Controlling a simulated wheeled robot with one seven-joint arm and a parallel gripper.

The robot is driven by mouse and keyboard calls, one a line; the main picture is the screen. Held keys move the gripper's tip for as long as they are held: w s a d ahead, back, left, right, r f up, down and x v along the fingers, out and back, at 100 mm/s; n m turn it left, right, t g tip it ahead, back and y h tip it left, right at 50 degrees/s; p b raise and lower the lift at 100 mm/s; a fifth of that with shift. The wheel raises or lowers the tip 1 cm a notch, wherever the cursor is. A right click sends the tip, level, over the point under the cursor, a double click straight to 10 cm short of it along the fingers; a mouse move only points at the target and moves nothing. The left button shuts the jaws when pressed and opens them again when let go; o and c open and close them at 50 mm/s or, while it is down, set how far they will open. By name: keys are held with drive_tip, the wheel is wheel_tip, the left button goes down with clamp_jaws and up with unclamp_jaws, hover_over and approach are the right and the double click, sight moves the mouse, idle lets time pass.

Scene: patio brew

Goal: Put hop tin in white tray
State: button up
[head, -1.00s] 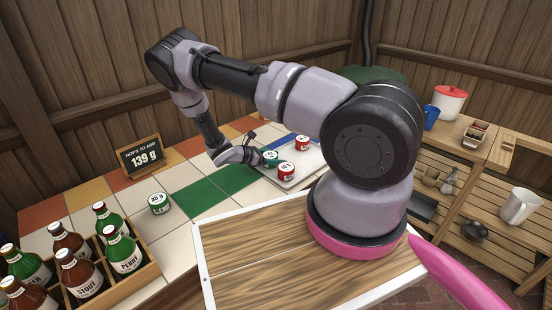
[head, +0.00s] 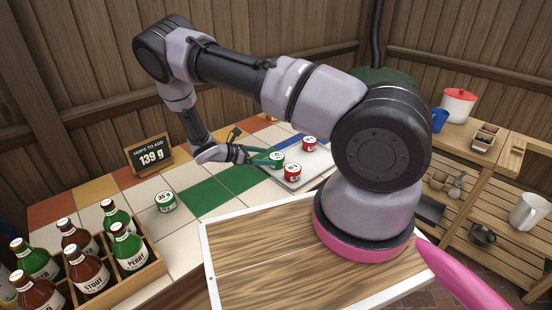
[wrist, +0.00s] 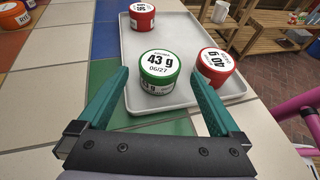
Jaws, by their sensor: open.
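The white tray (wrist: 185,25) lies on the tiled counter and also shows in the head view (head: 312,169). A green-banded hop tin with a "43 g" label (wrist: 160,72) stands upright in the tray's near part; in the head view (head: 277,160) it is at the tray's left side. My gripper (wrist: 161,78) is open, its teal fingers on either side of this tin with visible gaps. In the head view my gripper (head: 262,160) reaches in from the left. Another green tin, labelled "35 g" (head: 166,202), stands on the tiles left of the tray.
Two red tins share the tray: one (wrist: 215,65) close by my right finger, one (wrist: 142,16) at the back. A bottle crate (head: 150,270) stands at the front left. A sign reading 139 g (head: 150,157) stands behind. Tiles between crate and tray are mostly clear.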

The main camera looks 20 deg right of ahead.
drive_tip(key=v, duration=0.3)
drive_tip(key=shift+a+r, duration=0.1)
drive_tip(key=shift+a, duration=0.05)
drive_tip(key=shift+r, duration=0.3)
drive_tip(key=s+r+m+g+y, duration=0.1)
drive_tip(key=s+r+m+y, duration=0.2)
drive_tip(key=r, duration=0.6)
drive_tip(key=s+d+r+m+y, duration=0.1)
drive_tip(key=r+m+y, duration=0.4)
drive_tip(key=r, duration=0.5)
drive_tip(key=s+r+m+g+y, duration=0.1)
drive_tip(key=s+r+m+y, duration=0.1)
drive_tip(key=r+m, duration=0.5)
drive_tip(key=s+r+m+t+y, duration=0.5)
drive_tip(key=s+r+m+t, duration=0.3)
drive_tip(key=s+r, duration=1.1)
wheel_tip(320, 180, up, 3)
drive_tip(key=shift+s+d+r+y, duration=0.15)
drive_tip(key=shift+s+d+y, duration=0.15)
drive_tip(key=shift+s+d, duration=0.1)
